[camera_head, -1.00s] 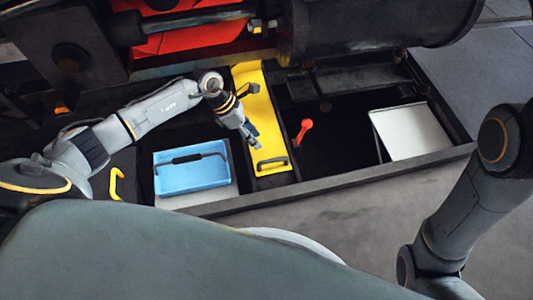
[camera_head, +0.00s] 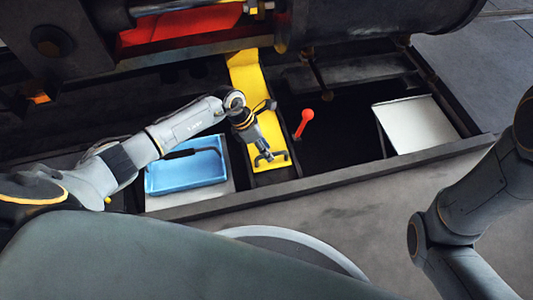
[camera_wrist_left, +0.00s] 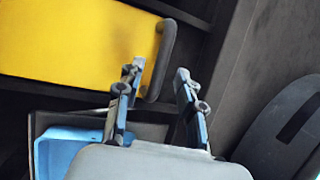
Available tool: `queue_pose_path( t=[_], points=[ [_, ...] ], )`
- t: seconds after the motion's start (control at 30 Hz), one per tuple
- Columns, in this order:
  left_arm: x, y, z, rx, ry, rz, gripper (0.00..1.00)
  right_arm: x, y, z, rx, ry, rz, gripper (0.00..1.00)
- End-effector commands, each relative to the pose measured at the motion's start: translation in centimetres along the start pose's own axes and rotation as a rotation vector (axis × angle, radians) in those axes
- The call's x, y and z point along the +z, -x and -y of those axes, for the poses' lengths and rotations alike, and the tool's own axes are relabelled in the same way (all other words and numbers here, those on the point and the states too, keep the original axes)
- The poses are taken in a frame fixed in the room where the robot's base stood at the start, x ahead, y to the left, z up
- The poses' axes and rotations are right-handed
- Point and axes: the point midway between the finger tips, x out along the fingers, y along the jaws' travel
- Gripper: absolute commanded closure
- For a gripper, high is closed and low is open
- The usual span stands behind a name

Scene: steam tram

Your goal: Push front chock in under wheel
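The yellow chock (camera_head: 245,75) is a long bright piece lying in the dark trough, its far end reaching toward the dark underside of the tram. A dark bar handle (camera_head: 283,158) sits at its near end. In the left wrist view the yellow surface (camera_wrist_left: 75,40) and the handle (camera_wrist_left: 165,50) show large. My left gripper (camera_head: 264,155) is over the handle. Its two fingers (camera_wrist_left: 158,75) are open, with the handle between or just beyond their tips; contact cannot be told. I cannot make out the wheel clearly. My right arm shows at right, its gripper out of frame.
A blue tray (camera_head: 187,176) with a dark handle stands left of the chock. A red-knobbed lever (camera_head: 304,121) stands close on its right. A white panel (camera_head: 415,126) lies farther right. The trough's front edge (camera_head: 340,177) runs along the near side.

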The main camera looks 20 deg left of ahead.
Motion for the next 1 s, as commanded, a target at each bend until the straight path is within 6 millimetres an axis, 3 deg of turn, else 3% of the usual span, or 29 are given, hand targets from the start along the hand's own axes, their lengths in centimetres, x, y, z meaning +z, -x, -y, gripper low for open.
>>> queue_pose_path(
  t=[0.4, 0.57, 0.6, 1.0],
  points=[
    [0.03, -0.70, 0.00, 0.001, 0.000, 0.000, 0.65, -0.17, 0.42, 0.11, -0.001, 0.000, -0.001, 0.60],
    [0.02, -0.69, 0.00, 0.000, 0.000, 0.000, 0.97, -0.17, 0.42, 0.11, -0.001, 0.000, -0.001, 0.60],
    [0.02, -0.70, 0.00, 0.000, 0.000, 0.000, 1.00, -0.18, 0.42, 0.11, -0.001, 0.000, -0.001, 0.60],
    [-0.59, -0.21, -0.19, 0.002, 0.001, -0.001, 1.00, -0.13, -0.04, 0.01, 0.000, 0.000, -0.003, 0.60]
  ],
)
